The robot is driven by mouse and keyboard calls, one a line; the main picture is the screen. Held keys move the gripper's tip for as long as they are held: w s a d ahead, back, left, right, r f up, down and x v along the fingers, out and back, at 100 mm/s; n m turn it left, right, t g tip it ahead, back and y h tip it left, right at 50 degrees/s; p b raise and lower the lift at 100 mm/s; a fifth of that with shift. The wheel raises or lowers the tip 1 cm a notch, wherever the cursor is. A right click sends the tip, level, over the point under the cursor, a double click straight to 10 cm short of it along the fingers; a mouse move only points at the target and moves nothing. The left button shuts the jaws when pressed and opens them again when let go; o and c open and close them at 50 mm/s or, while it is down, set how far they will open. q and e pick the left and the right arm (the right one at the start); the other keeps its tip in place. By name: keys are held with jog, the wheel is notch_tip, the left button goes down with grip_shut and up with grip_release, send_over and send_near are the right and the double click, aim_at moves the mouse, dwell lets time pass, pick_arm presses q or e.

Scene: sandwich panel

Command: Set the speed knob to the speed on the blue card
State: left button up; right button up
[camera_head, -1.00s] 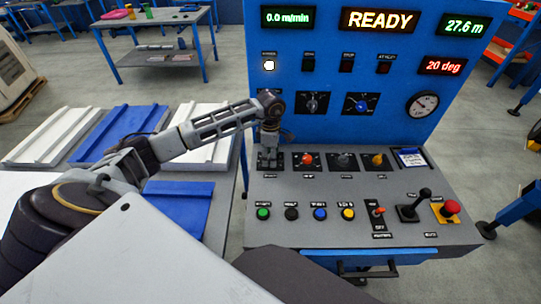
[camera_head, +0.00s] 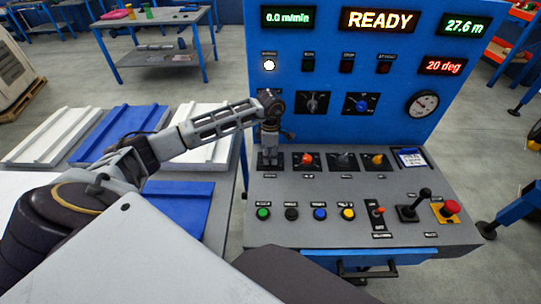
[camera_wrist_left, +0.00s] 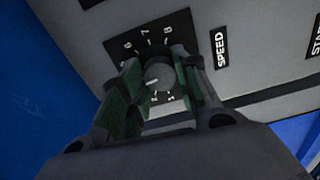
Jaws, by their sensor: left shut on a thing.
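The speed knob (camera_wrist_left: 160,75) is a round grey knob with a white pointer line on a black numbered dial plate (camera_wrist_left: 183,32). A "SPEED" label sits beside it in the left wrist view. My left gripper (camera_head: 269,158) points down at the back left of the sloped console, and hides the knob in the head view. In the left wrist view its green-padded fingers (camera_wrist_left: 158,82) are shut on the knob from both sides. The pointer aims toward the lower left; the number there is hidden by a finger. The blue card (camera_head: 411,158) lies at the console's right; its writing is too small to read.
Coloured buttons, a joystick (camera_head: 418,203) and a red stop button (camera_head: 451,208) are nearer. The speed display (camera_head: 287,18) reads 0.0 m/min.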

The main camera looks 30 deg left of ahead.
pick_arm(q)
jog(key=shift+n, duration=1.8)
jog(key=n, duration=0.3)
jog(key=shift+n, duration=0.3)
jog(key=n, duration=0.3)
jog(key=shift+p, duration=0.3)
jog(key=shift+n, duration=0.4)
pick_arm(e)
jog(key=shift+s+d+f, duration=0.1)
jog(key=shift+s+d, duration=0.15)
jog(key=shift+s, duration=0.3)
jog(key=shift+s+d+f, duration=0.1)
jog(key=shift+s+d, duration=0.1)
jog(key=shift+s, duration=0.35)
jog(key=shift+w+r, duration=0.1)
jog(key=shift+w, duration=0.1)
